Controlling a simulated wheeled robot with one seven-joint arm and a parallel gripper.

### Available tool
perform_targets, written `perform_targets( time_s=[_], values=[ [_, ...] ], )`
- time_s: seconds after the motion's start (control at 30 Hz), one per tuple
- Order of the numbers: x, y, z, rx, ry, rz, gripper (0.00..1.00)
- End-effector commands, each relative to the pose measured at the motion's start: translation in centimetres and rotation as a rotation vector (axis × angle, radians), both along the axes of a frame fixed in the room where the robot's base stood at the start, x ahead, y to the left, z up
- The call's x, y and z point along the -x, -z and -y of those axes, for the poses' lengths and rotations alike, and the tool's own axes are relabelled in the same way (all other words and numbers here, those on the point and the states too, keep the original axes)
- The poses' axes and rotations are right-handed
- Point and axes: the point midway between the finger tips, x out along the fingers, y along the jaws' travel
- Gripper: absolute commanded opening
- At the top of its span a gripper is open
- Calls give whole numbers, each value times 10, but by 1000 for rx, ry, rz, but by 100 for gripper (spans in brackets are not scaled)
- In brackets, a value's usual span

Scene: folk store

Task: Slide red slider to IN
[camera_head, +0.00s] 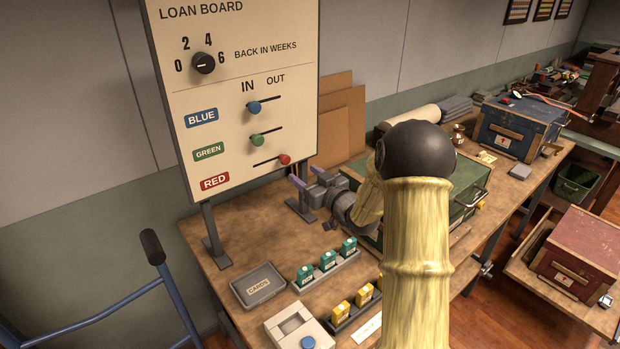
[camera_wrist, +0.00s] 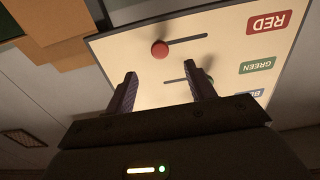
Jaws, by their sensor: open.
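The loan board (camera_head: 230,115) stands upright at the back of the bench. Its red slider (camera_head: 285,159) is a round red knob at the right, OUT end of the lowest slot, beside the RED label (camera_head: 215,182). The blue slider (camera_head: 254,107) and green slider (camera_head: 257,140) sit toward the left, IN side of their slots. My gripper (camera_head: 294,189) is open and empty, just below and in front of the red slider. In the wrist view the red slider (camera_wrist: 160,49) lies beyond and between the open fingertips (camera_wrist: 162,80), apart from them. The red slot runs right from it there.
A CARDS tray (camera_head: 258,285) and racks of green boxes (camera_head: 328,262) and yellow boxes (camera_head: 356,302) stand on the bench below the board. Cardboard sheets (camera_head: 342,120) lean right of the board. A green case (camera_head: 465,190) sits behind my arm.

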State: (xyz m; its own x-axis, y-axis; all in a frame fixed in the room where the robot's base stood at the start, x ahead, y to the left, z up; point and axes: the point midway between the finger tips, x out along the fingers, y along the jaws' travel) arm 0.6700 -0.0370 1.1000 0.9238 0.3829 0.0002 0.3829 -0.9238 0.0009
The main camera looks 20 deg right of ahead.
Motion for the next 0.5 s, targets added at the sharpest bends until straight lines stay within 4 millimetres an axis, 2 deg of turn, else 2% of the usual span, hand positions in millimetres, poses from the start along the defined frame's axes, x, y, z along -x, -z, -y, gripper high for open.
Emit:
perform_targets(
  time_s=[0.5],
  values=[
    [-47,-1,-20,-1,0,1,55]
  ],
)
